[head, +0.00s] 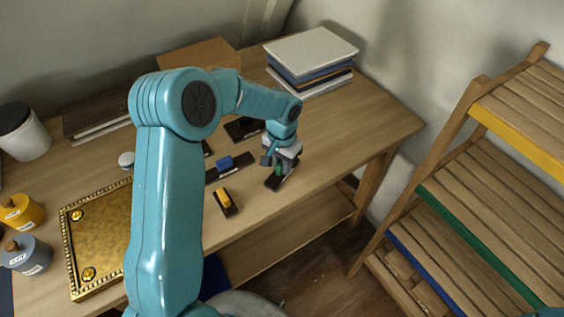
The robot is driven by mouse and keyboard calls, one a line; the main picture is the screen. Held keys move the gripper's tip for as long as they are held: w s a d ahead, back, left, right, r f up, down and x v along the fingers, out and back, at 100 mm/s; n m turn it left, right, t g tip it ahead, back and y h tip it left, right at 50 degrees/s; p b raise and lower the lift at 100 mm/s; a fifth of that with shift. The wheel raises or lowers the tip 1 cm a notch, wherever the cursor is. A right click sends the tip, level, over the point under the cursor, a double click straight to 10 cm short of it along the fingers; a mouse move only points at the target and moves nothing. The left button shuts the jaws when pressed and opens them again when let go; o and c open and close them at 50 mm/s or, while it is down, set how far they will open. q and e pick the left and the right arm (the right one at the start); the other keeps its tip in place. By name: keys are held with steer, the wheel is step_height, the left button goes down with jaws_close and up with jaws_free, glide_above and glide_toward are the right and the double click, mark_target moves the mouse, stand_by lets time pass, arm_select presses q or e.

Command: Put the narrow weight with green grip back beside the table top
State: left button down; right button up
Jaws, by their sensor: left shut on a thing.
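My left gripper (279,163) reaches over the wooden table (345,150) near its front edge, right of the middle. It is shut on the narrow weight with green grip (280,170). The weight has a dark flat base, and the jaws cover much of the green grip. The base is very close to the table surface; I cannot tell whether it touches. A gold panel with a beaded rim (67,238) lies at the left of the table, partly hidden by my left arm. My right gripper is not in view.
A dark weight with yellow grip (224,199) and one with blue grip (225,163) stand left of my gripper. Books (312,50) are stacked at the back. Yellow (24,214) and grey (28,258) pots stand at left. A slatted wooden shelf (480,190) stands at right.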

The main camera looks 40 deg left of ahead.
arm_select(q)
steer(key=shift+f, duration=0.1)
steer(key=c, duration=0.9)
jaws_free()
step_height(320, 180, up, 12)
steer(key=shift+r+b, duration=0.2)
steer(key=shift+b, duration=0.1)
steer(key=shift+s, duration=0.1)
